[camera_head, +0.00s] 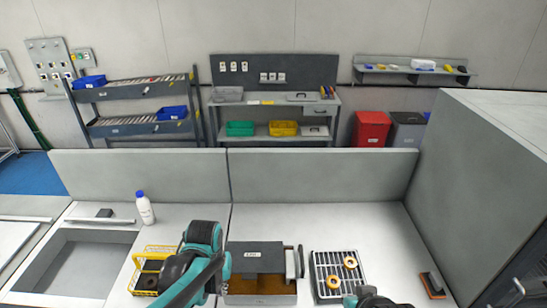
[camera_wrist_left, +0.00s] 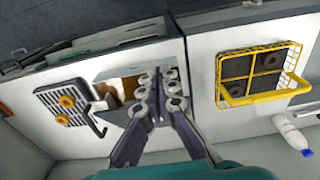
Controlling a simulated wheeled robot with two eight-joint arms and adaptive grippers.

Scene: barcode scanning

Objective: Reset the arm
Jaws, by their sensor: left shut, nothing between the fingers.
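My left arm (camera_head: 200,262) comes up from the bottom of the head view, in front of the gap between the yellow basket and the grey box. Its fingertips are hidden there. In the left wrist view my left gripper (camera_wrist_left: 159,82) is shut and empty, its fingers overlapping the grey box in the picture. I cannot tell the height between them. The grey box (camera_head: 256,257) has a brown interior and a dark handle at its right. A small dark and teal part of my right arm (camera_head: 370,299) shows at the bottom edge; its gripper fingers are out of view.
A yellow wire basket (camera_head: 140,277) holds dark ring-like parts. A slatted grey rack (camera_head: 327,264) carries orange rings (camera_head: 350,262). A white bottle (camera_head: 145,209) stands behind the basket. A sunken basin (camera_head: 70,262) is at left, an orange-black block (camera_head: 432,285) at right. Bare worktop (camera_head: 385,240) lies between rack and block.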

